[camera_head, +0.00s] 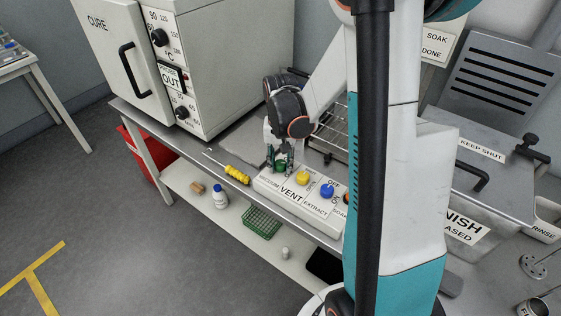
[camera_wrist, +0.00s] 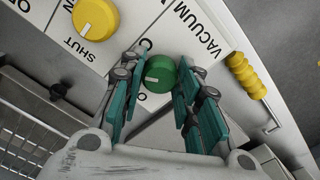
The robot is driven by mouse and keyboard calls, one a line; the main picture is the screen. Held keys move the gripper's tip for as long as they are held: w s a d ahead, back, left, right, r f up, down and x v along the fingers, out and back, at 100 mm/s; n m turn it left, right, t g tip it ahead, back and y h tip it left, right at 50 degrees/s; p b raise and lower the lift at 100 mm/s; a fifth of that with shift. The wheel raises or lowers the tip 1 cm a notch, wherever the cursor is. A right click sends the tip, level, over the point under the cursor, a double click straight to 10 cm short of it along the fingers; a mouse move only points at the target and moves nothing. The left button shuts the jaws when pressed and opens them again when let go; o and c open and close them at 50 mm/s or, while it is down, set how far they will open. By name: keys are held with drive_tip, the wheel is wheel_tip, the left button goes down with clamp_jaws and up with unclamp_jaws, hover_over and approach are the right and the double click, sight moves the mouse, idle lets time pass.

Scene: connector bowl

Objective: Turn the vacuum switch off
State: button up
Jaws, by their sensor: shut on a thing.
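The vacuum switch is a round green knob (camera_wrist: 159,74) on a white panel (camera_wrist: 130,28), beside the printed word VACUUM in the wrist view. A short white mark shows on the left part of its face. In the head view it sits at the left end of the white switch box (camera_head: 262,184), mostly hidden by my fingers. My gripper (camera_head: 279,163) is over that end of the box, pointing down. In the wrist view its teal fingers (camera_wrist: 161,66) stand on both sides of the knob, shut on it. The labels close to the knob are partly covered.
A yellow knob (camera_head: 302,178) and a blue knob (camera_head: 327,190) sit to the right on the same box. The CURE oven (camera_head: 215,70) stands behind, and a wire rack (camera_head: 328,138) is close behind the box.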

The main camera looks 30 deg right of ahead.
sight(281, 162)
drive_tip(key=n, duration=0.5)
drive_tip(key=shift+n, duration=0.3)
drive_tip(key=n, duration=0.5)
drive_tip(key=shift+n, duration=0.4)
drive_tip(key=o, duration=1.1)
wheel_tip(281, 162, up, 12)
